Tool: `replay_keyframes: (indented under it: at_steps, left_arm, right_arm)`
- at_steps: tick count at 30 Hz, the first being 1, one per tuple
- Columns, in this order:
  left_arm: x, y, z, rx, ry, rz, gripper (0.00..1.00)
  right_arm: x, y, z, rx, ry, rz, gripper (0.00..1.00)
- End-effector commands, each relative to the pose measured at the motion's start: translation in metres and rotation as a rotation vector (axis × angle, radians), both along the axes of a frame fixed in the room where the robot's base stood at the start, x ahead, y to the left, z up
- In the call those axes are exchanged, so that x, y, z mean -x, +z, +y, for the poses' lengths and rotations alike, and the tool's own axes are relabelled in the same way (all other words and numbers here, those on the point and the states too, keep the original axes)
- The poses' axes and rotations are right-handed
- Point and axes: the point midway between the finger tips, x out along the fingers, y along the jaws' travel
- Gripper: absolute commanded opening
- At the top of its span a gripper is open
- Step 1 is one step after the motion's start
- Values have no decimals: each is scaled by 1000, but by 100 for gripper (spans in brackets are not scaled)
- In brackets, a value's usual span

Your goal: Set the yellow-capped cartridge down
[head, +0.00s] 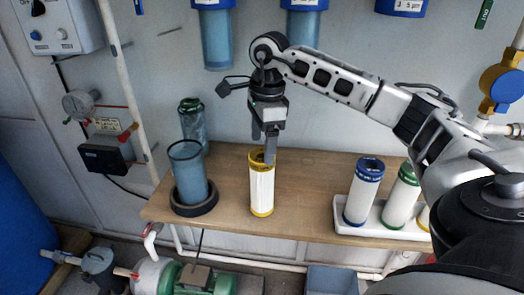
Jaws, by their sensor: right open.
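The yellow-capped cartridge (262,190) is white with yellow ends. It stands upright on the wooden bench (310,185), right of a blue cylinder. My right gripper (268,150) points down at the cartridge's top from above, with a finger reaching down at the yellow rim. The jaws are open. Whether a finger touches the rim or sits inside it I cannot tell. My left gripper is not in view.
A white tray (378,232) at right holds blue-, green- and yellow-ended cartridges. Blue filter housings (215,40) hang above. The bench between cartridge and tray is clear.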

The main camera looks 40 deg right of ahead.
Motion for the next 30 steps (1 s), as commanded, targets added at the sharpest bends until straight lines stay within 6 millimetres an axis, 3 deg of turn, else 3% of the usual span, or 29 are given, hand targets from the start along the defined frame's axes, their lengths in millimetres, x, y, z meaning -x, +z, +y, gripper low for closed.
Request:
replay_keyframes:
  at_steps: [6,12,21,23,26,29,30]
  left_arm:
    - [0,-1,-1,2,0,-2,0]
    - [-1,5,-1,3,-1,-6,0]
    - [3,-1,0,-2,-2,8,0]
    - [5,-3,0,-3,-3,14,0]
    - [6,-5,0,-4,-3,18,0]
    - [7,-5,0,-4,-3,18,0]
    - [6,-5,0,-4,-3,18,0]
  right_arm:
    - [0,50,-2,-2,0,-7,76]
    - [2,82,-5,0,-1,-2,76]
    - [1,86,0,-16,9,1,76]
    - [-2,77,13,-54,25,1,76]
    - [-8,52,56,-189,65,3,76]
    - [-8,20,124,-431,89,24,76]
    - [-4,10,155,-551,81,44,76]
